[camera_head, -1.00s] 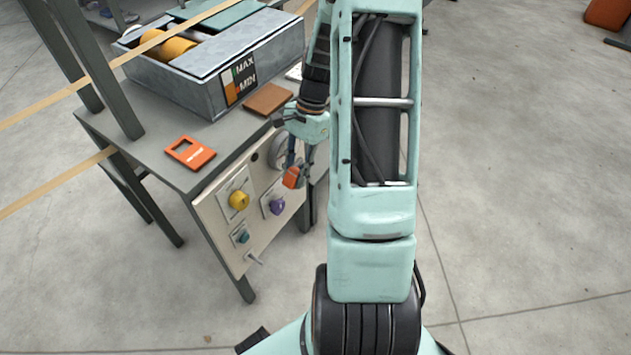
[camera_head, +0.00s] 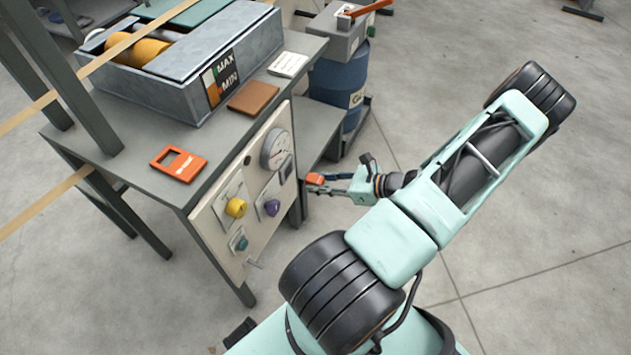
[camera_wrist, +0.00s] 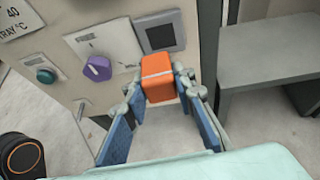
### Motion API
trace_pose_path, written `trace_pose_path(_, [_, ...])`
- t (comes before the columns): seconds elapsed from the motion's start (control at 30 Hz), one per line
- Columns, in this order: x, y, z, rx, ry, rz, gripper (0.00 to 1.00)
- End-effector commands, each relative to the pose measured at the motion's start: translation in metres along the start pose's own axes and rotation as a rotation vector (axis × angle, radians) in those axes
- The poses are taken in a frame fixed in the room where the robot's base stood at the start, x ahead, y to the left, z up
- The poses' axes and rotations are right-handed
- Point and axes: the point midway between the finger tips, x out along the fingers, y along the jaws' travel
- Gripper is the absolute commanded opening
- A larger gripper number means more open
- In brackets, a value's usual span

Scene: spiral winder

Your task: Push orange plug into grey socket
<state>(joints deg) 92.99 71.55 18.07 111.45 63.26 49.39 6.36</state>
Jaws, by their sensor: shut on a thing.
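The orange plug (camera_wrist: 163,70) is a small block with a pale band across it. It also shows in the head view (camera_head: 316,179). My gripper (camera_wrist: 159,90) is shut on the plug and holds it in front of the machine's panel. The grey socket is probably the dark square recess in a grey plate (camera_wrist: 176,34), which shows just beyond the plug in the wrist view. It also shows in the head view (camera_head: 286,168), left of the plug. The plug covers the plate's lower part in the wrist view. In the head view the plug appears apart from the panel.
The panel (camera_head: 222,222) carries a yellow knob (camera_head: 236,208), a purple knob (camera_head: 271,207), a teal button (camera_head: 241,244), a round gauge (camera_head: 274,149) and a small lever (camera_head: 256,264). A grey side shelf (camera_wrist: 272,55) and a blue drum (camera_head: 340,92) stand to the right. Open floor lies in front.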

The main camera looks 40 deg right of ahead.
Motion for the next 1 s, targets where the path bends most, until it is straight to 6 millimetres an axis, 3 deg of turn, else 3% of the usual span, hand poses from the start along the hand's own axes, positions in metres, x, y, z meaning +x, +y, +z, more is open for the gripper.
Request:
trace_pose_path(0.17, [-0.004, -0.004, -0.011, 0.028, -0.031, -0.064, 0.03])
trace_pose_path(0.57, [-0.004, -0.004, -0.012, 0.027, -0.032, -0.067, 0.03])
trace_pose_path(1.0, [0.027, -0.006, 0.002, 0.027, -0.033, -0.066, 0.03])
